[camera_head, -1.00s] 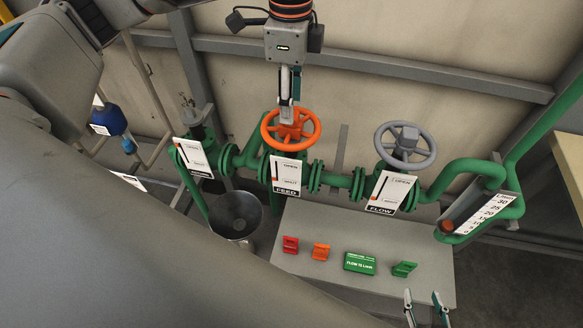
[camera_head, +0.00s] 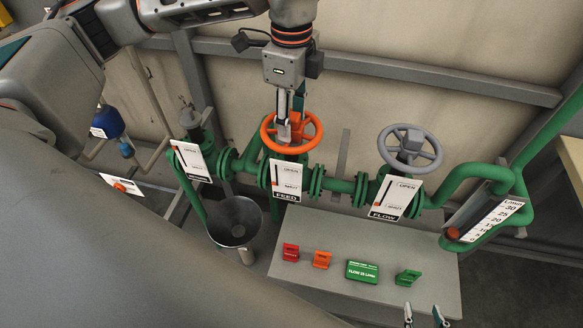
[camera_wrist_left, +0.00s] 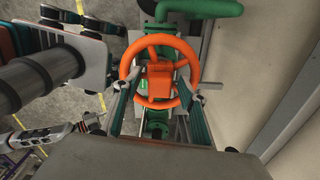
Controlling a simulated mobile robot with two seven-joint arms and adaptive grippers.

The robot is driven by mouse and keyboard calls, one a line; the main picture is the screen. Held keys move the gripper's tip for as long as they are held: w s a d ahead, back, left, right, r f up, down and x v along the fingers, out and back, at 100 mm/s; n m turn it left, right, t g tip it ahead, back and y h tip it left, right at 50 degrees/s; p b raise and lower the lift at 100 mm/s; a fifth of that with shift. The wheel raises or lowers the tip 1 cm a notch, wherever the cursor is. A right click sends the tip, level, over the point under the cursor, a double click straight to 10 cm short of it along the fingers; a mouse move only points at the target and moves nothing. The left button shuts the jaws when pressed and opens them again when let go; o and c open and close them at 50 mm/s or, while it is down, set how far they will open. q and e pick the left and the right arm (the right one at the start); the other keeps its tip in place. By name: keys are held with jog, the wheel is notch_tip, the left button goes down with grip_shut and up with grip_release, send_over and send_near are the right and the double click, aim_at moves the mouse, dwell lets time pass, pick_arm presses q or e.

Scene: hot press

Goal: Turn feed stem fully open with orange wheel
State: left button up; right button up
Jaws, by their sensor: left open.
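The orange wheel (camera_head: 314,122) sits on top of the green feed valve, behind a white plate (camera_head: 286,178) marked OPEN, SHUT and FEED. My left gripper (camera_head: 290,138) points down at the wheel's hub in the head view. In the left wrist view, the orange wheel (camera_wrist_left: 192,52) is centred and the left fingers (camera_wrist_left: 158,92) stand open on both sides of its orange hub. I cannot tell whether they touch it. The tips of my right gripper (camera_head: 423,315) show apart at the bottom edge, with nothing seen between them.
A grey wheel (camera_head: 437,155) stands on the FLOW valve to the right. A flow gauge (camera_head: 492,219) is at far right. A grey bench (camera_head: 330,278) in front holds red, orange and green tags. A metal bucket (camera_head: 222,231) stands left of the bench.

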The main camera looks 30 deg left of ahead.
pick_arm(q)
jog(key=m+p, duration=0.1)
jog(key=m, duration=0.2)
jog(key=shift+r+m, duration=0.1)
jog(key=shift+m, duration=0.3)
jog(key=m+p, duration=0.1)
jog(key=m, duration=0.2)
jog(key=m+p, duration=0.1)
jog(key=m, duration=0.6)
jog(key=shift+p, duration=0.3)
jog(key=shift+m+p, duration=0.35)
jog(key=shift+m, duration=1.25)
jog(key=m, duration=0.3)
jog(key=shift+p, duration=0.4)
jog(key=m+p, duration=0.1)
jog(key=m, duration=0.2)
jog(key=shift+m, duration=0.4)
jog(key=m, duration=0.3)
jog(key=shift+p, duration=0.4)
jog(key=m, duration=0.3)
jog(key=shift+m+p, duration=0.3)
jog(key=shift+m, duration=1.2)
jog(key=m, duration=1.3)
jog(key=shift+m, duration=0.3)
jog(key=m, duration=0.5)
jog(key=shift+m, duration=0.4)
